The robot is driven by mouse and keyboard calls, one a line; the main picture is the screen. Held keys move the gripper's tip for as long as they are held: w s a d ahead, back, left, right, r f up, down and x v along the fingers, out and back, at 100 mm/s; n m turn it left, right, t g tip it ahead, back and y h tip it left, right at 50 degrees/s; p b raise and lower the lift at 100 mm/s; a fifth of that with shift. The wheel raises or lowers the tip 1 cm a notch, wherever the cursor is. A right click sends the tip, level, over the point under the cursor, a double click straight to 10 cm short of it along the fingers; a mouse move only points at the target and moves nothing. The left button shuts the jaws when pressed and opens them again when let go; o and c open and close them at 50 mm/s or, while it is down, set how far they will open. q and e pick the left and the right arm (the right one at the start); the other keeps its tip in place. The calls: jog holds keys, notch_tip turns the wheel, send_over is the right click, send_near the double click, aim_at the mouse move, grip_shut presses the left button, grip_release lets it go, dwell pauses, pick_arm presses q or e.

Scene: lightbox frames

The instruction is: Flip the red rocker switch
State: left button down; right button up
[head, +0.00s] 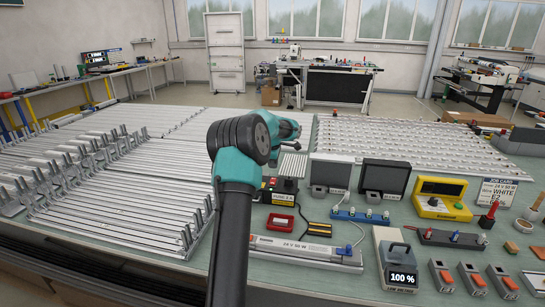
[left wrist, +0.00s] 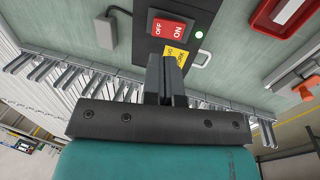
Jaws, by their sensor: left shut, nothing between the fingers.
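The red rocker switch (left wrist: 168,29), marked OFF and ON, sits on a black box (left wrist: 150,45) in the left wrist view. A small green-white light (left wrist: 199,34) shows beside it. In the head view the black box (head: 279,190) with its yellow label stands on the bench just right of my left arm. My left gripper (left wrist: 166,64) is shut and empty, its fingertips close to the rocker in the picture. I cannot tell whether they touch it. In the head view the fingers are hard to make out. My right gripper is not in view.
A red-framed item (head: 281,223) and a long light fitting (head: 305,252) lie in front of the box. Dark panels (head: 384,179) and a yellow meter (head: 442,198) stand to the right. Metal rails (head: 120,200) cover the bench's left side.

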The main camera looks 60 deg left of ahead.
aim_at(274, 179)
pick_arm(q)
jog(key=x, duration=0.7)
jog(key=shift+s, duration=0.1)
